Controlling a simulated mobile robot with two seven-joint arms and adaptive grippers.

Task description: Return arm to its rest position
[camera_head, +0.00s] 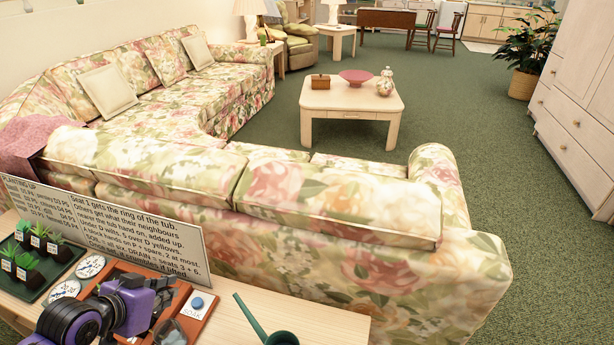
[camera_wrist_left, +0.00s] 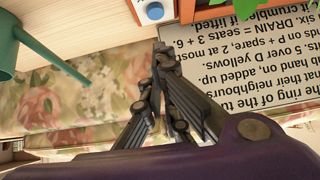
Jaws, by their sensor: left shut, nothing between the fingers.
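My left arm, purple and black, comes in at the lower left of the head view, over the table behind the sofa. My left gripper (camera_head: 165,291) is above the wooden board on that table, left of a blue button (camera_head: 198,302). In the left wrist view the dark fingers (camera_wrist_left: 160,47) are together with nothing between them. The printed sign (camera_wrist_left: 235,60) and the blue button (camera_wrist_left: 154,11) show close to the fingers there. I cannot tell whether the arm touches anything. My right gripper is not in view.
The table (camera_head: 325,327) holds the upright sign (camera_head: 110,235), a tray of small potted plants (camera_head: 35,250), white dials (camera_head: 90,266) and a green watering can (camera_head: 270,336). A floral sofa (camera_head: 340,205) stands just beyond. Green carpet (camera_head: 480,130) lies open at the right.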

